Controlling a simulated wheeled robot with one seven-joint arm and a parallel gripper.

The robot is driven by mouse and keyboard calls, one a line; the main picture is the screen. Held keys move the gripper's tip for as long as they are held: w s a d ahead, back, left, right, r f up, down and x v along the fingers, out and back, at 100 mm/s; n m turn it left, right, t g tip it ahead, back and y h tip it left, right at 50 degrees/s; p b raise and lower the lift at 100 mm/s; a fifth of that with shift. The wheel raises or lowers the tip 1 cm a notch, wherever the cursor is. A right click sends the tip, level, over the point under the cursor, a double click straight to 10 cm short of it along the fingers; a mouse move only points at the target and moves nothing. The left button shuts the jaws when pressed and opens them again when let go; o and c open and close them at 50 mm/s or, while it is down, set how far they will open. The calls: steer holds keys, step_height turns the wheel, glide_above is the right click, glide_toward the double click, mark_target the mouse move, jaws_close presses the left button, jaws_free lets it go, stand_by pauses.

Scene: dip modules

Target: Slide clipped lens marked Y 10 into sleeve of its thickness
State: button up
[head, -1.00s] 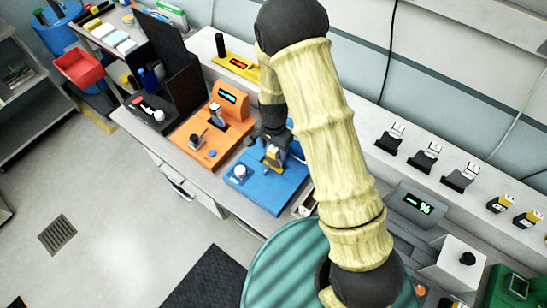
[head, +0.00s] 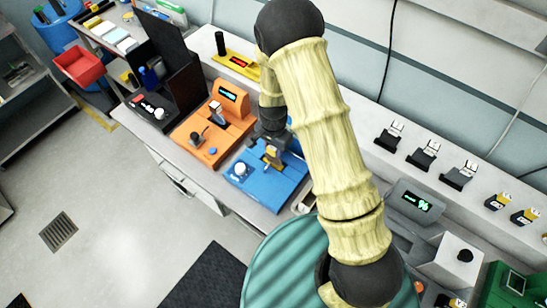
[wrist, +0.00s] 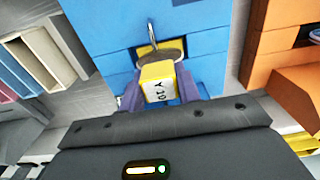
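My gripper (wrist: 158,92) is shut on a yellow clip (wrist: 158,80) whose white face reads Y 10. Its two purple-grey fingers sit on either side of the clip. A round, greyish lens (wrist: 160,57) shows just beyond the clip, over a dark opening in the blue device (wrist: 208,45). I cannot tell how deep the lens sits there. In the head view my gripper (head: 272,146) is over the blue device (head: 262,188), with the yellow clip low between its fingers. Three black holders with white tops, one of them here (head: 422,154), stand on the right; their markings are unreadable.
An orange device (head: 195,142) with a lit display stands left of the blue one. A yellow device (head: 236,62) lies behind. A grey display (head: 414,201) reads 96 at the right, near several yellow-and-black clips (head: 497,202).

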steer(key=shift+s+f, duration=0.1)
steer(key=shift+f, duration=0.05)
jaws_close()
steer(key=shift+r+b, duration=0.3)
steer(key=shift+r, duration=0.2)
step_height(320, 180, up, 9)
steer(key=shift+r+b, duration=0.1)
steer(key=shift+b, duration=1.1)
